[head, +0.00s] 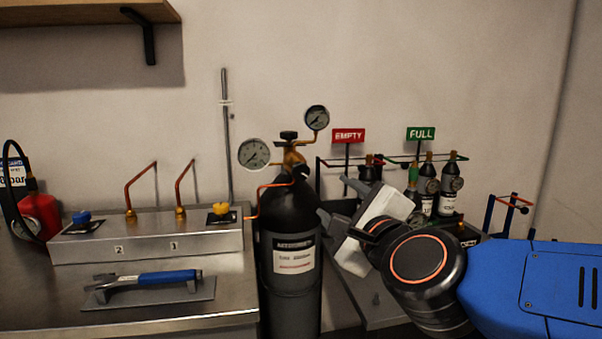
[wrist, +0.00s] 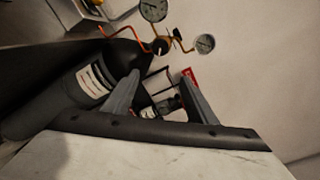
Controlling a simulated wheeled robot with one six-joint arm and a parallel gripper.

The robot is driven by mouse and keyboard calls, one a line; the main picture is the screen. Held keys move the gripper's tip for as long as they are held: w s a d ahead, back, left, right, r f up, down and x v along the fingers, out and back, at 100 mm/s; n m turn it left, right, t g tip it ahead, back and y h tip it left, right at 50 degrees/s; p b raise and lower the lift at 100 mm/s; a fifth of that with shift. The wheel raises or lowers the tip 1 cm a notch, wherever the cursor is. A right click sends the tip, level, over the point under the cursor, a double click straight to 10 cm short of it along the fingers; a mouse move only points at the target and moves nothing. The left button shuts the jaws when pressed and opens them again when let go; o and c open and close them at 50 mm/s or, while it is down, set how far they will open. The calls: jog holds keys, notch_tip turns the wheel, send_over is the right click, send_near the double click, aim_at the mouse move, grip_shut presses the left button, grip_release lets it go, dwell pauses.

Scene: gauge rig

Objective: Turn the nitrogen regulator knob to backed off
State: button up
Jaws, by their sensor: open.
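The black regulator knob (head: 289,135) sits on top of the brass regulator (head: 293,157), which is fitted to a dark gas cylinder (head: 290,235) with a white label. Two round gauges flank it: a larger one (head: 253,154) at left and a smaller one (head: 317,117) at upper right. My gripper (head: 335,197) is open and empty, right of the cylinder's shoulder and below the knob, apart from it. In the wrist view my gripper's spread fingers (wrist: 160,75) have the regulator (wrist: 160,46) beyond them, with the knob (wrist: 178,34) small and dark.
A steel bench panel (head: 150,238) with blue and yellow knobs stands left; a blue-handled trowel (head: 150,284) lies before it. Small bottles stand in racks behind my gripper, under red EMPTY (head: 348,136) and green FULL (head: 421,133) signs. A copper pipe (head: 265,190) joins the regulator.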

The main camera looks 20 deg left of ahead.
aim_at(301, 173)
jog(key=w+a+m, duration=0.1)
jog(key=w+a, duration=0.3)
jog(key=w+a+m, duration=0.1)
jog(key=w+a, duration=0.3)
jog(key=w+a+m, duration=0.1)
jog(key=w+a, duration=0.3)
jog(key=w, duration=0.1)
jog(key=shift+a+r+m+t, duration=0.1)
jog(key=shift+r+m+t, duration=0.3)
jog(key=c, duration=1.1)
